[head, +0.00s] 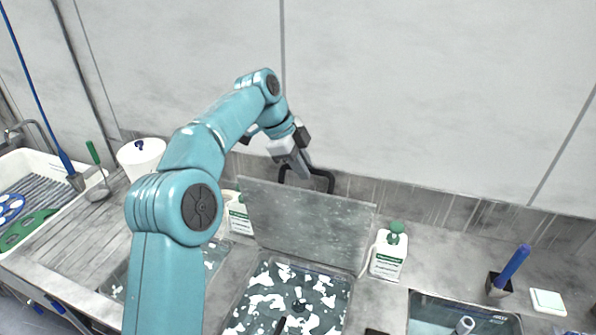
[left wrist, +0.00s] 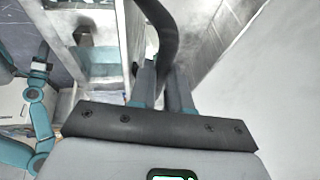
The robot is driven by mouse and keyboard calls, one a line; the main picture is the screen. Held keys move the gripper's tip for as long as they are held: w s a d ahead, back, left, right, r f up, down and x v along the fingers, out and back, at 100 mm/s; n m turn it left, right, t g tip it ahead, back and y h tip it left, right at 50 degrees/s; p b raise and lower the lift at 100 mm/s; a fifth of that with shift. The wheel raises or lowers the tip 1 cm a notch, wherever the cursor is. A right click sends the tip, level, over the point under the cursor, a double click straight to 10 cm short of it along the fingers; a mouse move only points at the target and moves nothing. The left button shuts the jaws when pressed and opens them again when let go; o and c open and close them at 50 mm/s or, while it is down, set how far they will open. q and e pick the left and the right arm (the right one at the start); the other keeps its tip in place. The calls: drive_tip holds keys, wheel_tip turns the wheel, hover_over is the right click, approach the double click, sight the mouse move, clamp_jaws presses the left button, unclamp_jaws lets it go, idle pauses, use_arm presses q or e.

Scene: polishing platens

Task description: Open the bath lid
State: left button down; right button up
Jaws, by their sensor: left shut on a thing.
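The bath lid (head: 310,222), a grey speckled metal plate, stands nearly upright at the back edge of the bath (head: 351,290), leaning a little back toward the wall. The bath is uncovered and shows dark liquid with white foam patches. A black loop handle (head: 326,178) sits at the lid's upper edge; it also shows as a dark curved bar in the left wrist view (left wrist: 158,32). My left gripper (head: 303,170) is shut on this handle; its fingers meet at the bar in the left wrist view (left wrist: 163,88). My right gripper is not in view.
White bottles with green caps stand right (head: 389,252) and left (head: 240,214) of the lid. Another sunken bath (head: 425,310) lies at the lower right, near a blue-handled tool (head: 514,263) in a black holder. A white sink (head: 60,170) is far left. The wall is close behind.

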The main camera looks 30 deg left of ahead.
use_arm(q)
drive_tip(key=shift+w+a+f, duration=0.15)
drive_tip(key=shift+w+f, duration=0.15)
drive_tip(key=shift+f, duration=0.05)
